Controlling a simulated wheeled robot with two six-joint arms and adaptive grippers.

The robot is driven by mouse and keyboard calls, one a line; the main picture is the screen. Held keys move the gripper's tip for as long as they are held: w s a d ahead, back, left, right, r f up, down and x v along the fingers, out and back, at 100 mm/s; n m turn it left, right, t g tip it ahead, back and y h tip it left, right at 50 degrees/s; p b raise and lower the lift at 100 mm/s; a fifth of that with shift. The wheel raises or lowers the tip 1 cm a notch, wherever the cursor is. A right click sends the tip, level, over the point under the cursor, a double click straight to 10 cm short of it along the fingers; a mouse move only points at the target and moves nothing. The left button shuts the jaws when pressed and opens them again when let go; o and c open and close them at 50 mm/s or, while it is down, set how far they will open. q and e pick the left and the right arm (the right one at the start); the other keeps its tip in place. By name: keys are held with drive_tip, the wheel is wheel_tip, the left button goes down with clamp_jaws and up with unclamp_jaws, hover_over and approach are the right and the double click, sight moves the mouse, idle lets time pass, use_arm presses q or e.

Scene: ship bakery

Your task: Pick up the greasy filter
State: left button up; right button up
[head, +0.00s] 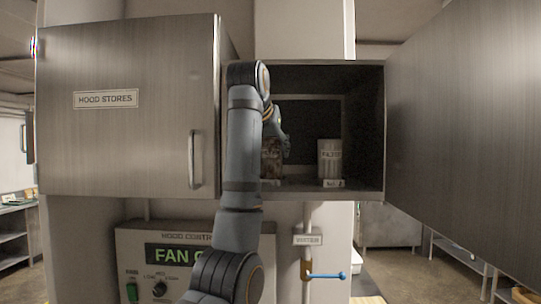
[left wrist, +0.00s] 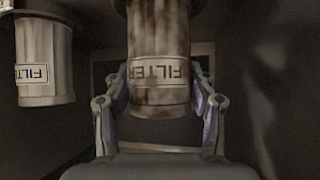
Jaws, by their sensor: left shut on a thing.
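The greasy filter (head: 271,160) is a brown-stained canister inside the open cupboard, partly hidden by my left arm in the head view. In the left wrist view the greasy filter (left wrist: 158,45) is upside down in the picture, with a FILTER label and dark stains. My left gripper (head: 284,146) reaches into the cupboard. In the left wrist view its fingers (left wrist: 160,95) stand on both sides of the greasy filter, shut on it. A cleaner pale filter (head: 330,158) stands to the right in the head view; the left wrist view shows it at the left (left wrist: 44,60). My right gripper is not in view.
The open cupboard (head: 370,130) has a shelf with small label plates and a wide door (head: 465,130) swung open at the right. A shut HOOD STORES door (head: 125,140) is at the left. Below are a fan control panel (head: 140,240) and a blue-handled valve (head: 325,275).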

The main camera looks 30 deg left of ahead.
use_arm(q)
drive_tip(key=shift+s+d+r, duration=0.1)
drive_tip(key=shift+d+r, duration=0.05)
drive_tip(key=shift+r, duration=0.1)
wheel_tip(320, 180, up, 6)
drive_tip(key=shift+r, duration=0.15)
drive_tip(key=s+d+b, duration=0.2)
drive_tip(key=d, duration=0.7)
drive_tip(key=s+d+b, duration=0.2)
drive_tip(key=d, duration=0.8)
drive_tip(key=shift+s+b, duration=0.3)
